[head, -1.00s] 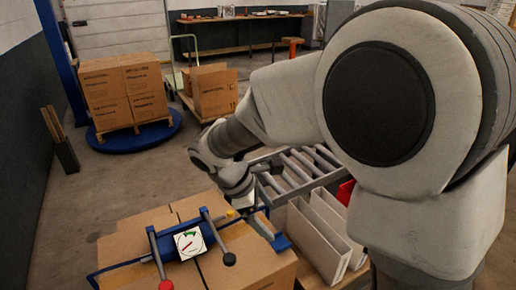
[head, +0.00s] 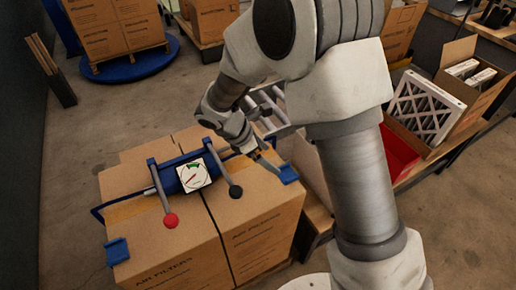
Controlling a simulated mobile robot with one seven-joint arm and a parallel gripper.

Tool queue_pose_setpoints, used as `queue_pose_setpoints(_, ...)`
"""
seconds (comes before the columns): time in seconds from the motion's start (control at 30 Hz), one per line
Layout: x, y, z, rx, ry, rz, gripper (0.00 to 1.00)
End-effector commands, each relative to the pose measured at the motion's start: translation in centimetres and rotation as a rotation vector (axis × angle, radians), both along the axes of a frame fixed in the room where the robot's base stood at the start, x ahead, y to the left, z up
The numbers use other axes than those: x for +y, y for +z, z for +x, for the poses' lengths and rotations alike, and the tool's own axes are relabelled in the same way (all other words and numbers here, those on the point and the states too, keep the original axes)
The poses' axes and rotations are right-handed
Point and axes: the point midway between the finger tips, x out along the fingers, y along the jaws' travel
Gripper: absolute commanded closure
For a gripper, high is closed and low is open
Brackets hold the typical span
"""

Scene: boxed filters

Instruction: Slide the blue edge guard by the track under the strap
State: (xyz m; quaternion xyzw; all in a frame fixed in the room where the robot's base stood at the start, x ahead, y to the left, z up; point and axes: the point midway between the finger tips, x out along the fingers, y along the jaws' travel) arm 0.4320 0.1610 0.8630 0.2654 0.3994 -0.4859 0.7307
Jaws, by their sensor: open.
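A blue edge guard (head: 289,175) sits on the right top edge of the carton stack (head: 165,235), on the side nearer the roller track (head: 268,108). A second blue edge guard (head: 117,252) sits at the left front edge. A blue strap (head: 97,212) shows at the left edge and runs toward the blue tensioner with a dial (head: 193,176). My gripper (head: 264,161) is open, just behind and left of the right guard. Its fingers are small and partly hidden by the wrist, so I cannot tell whether they touch the guard or how it meets the strap.
The tensioner has a red-knobbed lever (head: 171,220) and a black-knobbed lever (head: 236,191) standing near my wrist. A red bin (head: 398,155) and an open carton with a white filter (head: 427,108) stand at the right.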

Motion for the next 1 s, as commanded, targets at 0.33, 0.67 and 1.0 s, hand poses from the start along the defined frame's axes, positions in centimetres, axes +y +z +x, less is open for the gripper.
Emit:
queue_pose_setpoints(0.33, -3.5, -5.9, 1.4, 0.001, -0.002, -0.002, 0.0)
queue_pose_setpoints(0.67, -5.0, -8.3, 2.0, 0.0, -0.001, 0.0, 0.0)
queue_pose_setpoints(1.0, -5.0, -8.4, 2.1, 0.0, -0.001, 0.0, 0.09)
